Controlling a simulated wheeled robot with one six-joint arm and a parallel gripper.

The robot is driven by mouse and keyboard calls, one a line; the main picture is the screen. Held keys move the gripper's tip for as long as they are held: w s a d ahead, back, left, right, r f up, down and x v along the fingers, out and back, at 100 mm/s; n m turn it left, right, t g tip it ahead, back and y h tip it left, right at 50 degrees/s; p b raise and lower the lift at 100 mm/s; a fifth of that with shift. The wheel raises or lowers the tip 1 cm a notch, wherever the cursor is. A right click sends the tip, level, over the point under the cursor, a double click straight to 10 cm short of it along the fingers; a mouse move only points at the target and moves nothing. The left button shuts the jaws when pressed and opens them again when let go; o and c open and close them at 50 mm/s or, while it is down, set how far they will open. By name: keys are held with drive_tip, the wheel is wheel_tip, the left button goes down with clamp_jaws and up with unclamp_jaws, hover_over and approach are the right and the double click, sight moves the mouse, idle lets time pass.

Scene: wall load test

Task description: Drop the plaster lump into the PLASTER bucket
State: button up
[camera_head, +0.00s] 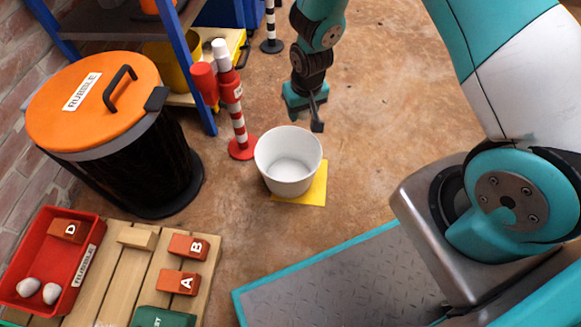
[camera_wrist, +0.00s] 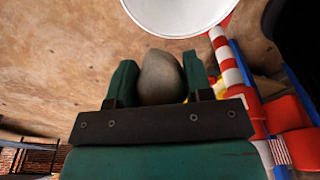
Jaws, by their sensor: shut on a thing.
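A grey-brown rounded plaster lump (camera_wrist: 161,80) sits between the two green fingers of my gripper (camera_head: 313,112) in the wrist view. The gripper is shut on it. In the head view the lump is not discernible. A white round bucket (camera_head: 287,186) stands upright on a yellow square on the floor; no PLASTER label shows on its visible side. It looks empty. My gripper is raised near its far rim, at the upper right in the head view. The bucket also shows at the top of the wrist view (camera_wrist: 180,18), beyond the lump.
A red-and-white post (camera_head: 240,130) stands close left of the bucket. A black bin with an orange RUBBLE lid (camera_head: 95,100) is further left. A red tray (camera_head: 20,260) holds brick D and two pale lumps. Bricks A and B lie on a pallet (camera_head: 110,285). Floor right of the bucket is clear.

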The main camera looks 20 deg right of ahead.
wheel_tip(320, 180, down, 10)
drive_tip(key=a+b, duration=0.2)
drive_tip(key=b, duration=0.4)
drive_tip(key=shift+a+r, duration=0.1)
drive_tip(key=o, duration=1)
drive_tip(key=shift+r, duration=0.1)
drive_tip(key=s+r+p, duration=0.1)
drive_tip(key=r+p, duration=0.2)
drive_tip(key=r, duration=0.2)
drive_tip(key=r+p, duration=0.3)
drive_tip(key=r, duration=0.3)
drive_tip(key=s+r+p, duration=0.1)
drive_tip(key=r+p, duration=0.2)
drive_tip(key=r, duration=0.3)
drive_tip(key=shift+s, duration=0.35)
